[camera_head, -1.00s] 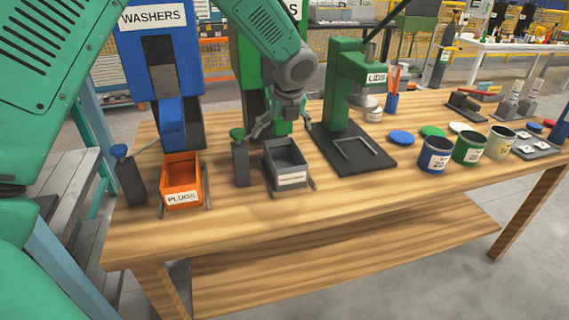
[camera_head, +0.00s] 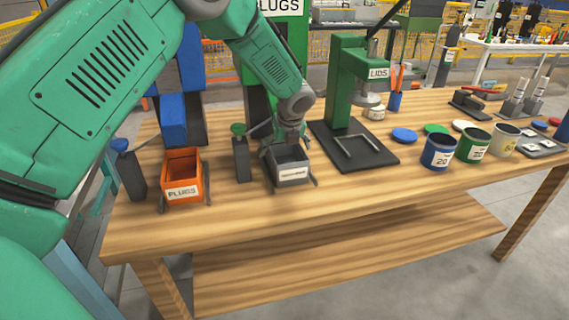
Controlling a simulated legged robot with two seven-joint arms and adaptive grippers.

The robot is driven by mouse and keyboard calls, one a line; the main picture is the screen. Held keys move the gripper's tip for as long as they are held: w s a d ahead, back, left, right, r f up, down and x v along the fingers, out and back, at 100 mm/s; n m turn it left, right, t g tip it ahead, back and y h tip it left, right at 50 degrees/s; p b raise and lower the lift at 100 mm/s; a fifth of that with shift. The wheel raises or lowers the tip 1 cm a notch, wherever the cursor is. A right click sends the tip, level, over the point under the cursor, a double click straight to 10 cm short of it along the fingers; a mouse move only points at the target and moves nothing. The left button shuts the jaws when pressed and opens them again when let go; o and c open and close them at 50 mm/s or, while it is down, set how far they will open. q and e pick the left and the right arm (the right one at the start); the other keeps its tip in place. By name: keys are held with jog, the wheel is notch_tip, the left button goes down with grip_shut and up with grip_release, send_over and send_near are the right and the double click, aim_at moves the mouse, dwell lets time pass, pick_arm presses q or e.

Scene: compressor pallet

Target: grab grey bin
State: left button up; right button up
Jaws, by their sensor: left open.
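The grey bin (camera_head: 293,172), open-topped with a white label on its front, sits on the wooden table in the middle of the view, between two thin rails. My left gripper (camera_head: 288,143) points down at the bin's far rim. It is open, and its fingers partly hide the back of the bin. I cannot tell whether they touch the rim. My right gripper is not in view.
An orange bin labelled PLUGS (camera_head: 182,188) stands to the left, with dark posts (camera_head: 242,160) beside the bins. A green LIDS press (camera_head: 345,90) on a dark base stands to the right. Several cans (camera_head: 437,153) are farther right. The table's front strip is clear.

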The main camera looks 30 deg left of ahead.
pick_arm(q)
jog(key=shift+w+d+r, duration=0.1)
jog(key=shift+d+r, duration=0.05)
jog(key=shift+d, duration=0.4)
jog(key=shift+a+f, duration=0.2)
jog(key=shift+a, duration=0.3)
jog(key=c, duration=0.5)
jog(key=shift+a, duration=0.1)
jog(key=c, duration=0.6)
jog(key=shift+d, duration=0.2)
jog(key=shift+c, duration=0.3)
jog(key=shift+d, duration=0.15)
